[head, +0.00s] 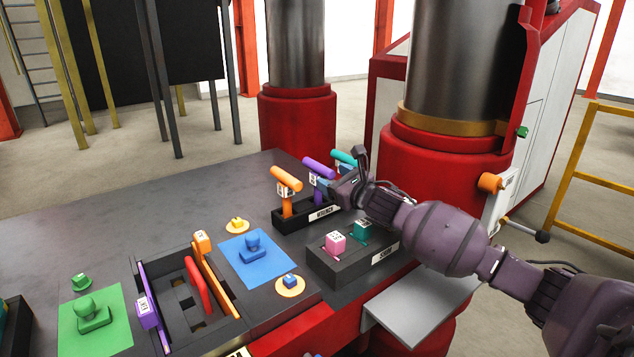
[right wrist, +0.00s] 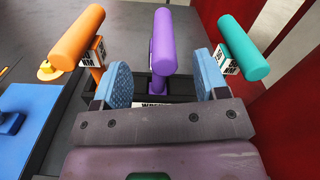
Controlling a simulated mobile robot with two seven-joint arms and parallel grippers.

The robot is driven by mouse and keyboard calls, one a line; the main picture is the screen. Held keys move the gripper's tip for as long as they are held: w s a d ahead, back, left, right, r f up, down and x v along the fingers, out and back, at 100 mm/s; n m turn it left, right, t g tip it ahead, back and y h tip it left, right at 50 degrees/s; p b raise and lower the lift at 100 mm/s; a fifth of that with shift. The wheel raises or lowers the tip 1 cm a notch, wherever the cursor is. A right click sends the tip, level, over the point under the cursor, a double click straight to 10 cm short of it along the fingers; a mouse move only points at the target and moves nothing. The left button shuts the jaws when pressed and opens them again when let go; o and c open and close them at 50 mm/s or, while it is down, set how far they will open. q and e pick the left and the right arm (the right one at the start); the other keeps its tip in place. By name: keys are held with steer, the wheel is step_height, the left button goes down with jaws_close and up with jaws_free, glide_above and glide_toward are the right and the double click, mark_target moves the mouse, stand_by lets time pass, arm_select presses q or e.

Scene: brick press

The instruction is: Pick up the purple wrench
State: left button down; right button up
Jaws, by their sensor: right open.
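The purple wrench (head: 318,168) stands upright in a black holder labelled WRENCH (head: 293,219), between an orange wrench (head: 286,180) and a teal wrench (head: 344,158). My right gripper (head: 334,183) is at the holder. In the right wrist view the purple wrench (right wrist: 164,42) rises in the gap between the two blue finger pads of my open right gripper (right wrist: 164,82). The pads look apart from it. The orange wrench (right wrist: 80,38) is left of the fingers and the teal wrench (right wrist: 243,48) is right of them. My left gripper is not in view.
A dark block with a pink piece (head: 335,243) and a teal piece (head: 361,231) stands in front of the holder. A blue plate (head: 262,268), a green plate (head: 112,335) and a slotted fixture (head: 165,284) lie to the left. Red press columns (head: 297,128) stand behind.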

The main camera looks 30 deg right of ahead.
mark_target(322, 171)
steer(key=shift+w+a+p, duration=0.2)
steer(key=shift+w+p, duration=0.1)
steer(key=shift+w, duration=2.35)
